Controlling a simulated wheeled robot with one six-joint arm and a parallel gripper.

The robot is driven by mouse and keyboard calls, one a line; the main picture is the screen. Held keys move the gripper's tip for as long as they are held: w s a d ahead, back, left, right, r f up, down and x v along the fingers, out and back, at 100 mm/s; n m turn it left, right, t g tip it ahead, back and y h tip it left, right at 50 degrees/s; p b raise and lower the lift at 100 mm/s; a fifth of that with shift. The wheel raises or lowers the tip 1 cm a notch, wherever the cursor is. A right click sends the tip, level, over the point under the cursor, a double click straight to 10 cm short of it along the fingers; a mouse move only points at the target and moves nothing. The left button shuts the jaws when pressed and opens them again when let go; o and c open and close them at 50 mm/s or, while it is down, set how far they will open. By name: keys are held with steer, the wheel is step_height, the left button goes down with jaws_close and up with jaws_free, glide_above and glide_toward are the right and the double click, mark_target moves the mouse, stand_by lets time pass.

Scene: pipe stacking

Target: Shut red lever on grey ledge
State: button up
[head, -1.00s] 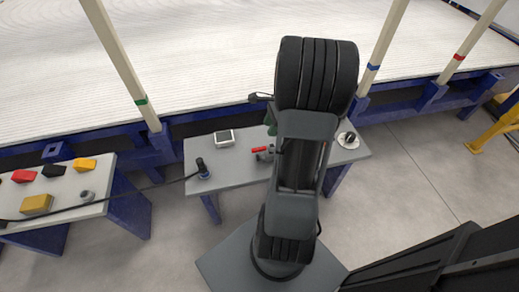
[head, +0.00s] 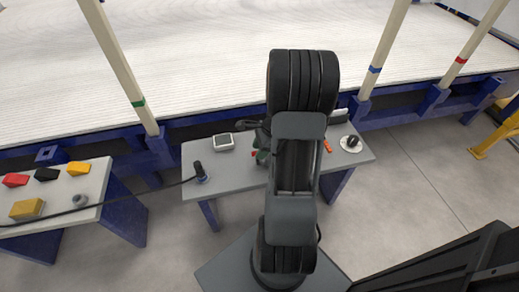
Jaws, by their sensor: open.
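The grey ledge (head: 225,178) is a small table with blue legs in front of the big ribbed table. A small piece of the red lever (head: 254,154) shows near the ledge's middle, just left of my arm. Its valve body and most of the handle are hidden, so I cannot tell its angle. My gripper (head: 262,152) is over this spot, dark and greenish, largely covered by my arm. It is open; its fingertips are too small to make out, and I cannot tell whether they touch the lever. An orange-red bar (head: 327,146) shows right of my arm.
On the ledge are a white-framed box (head: 224,142), a black upright plug with a cable (head: 200,173) and a round white dial with a black knob (head: 351,143). A left side table (head: 95,190) holds coloured blocks. Pale posts stand behind.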

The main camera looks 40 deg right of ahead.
jaws_close()
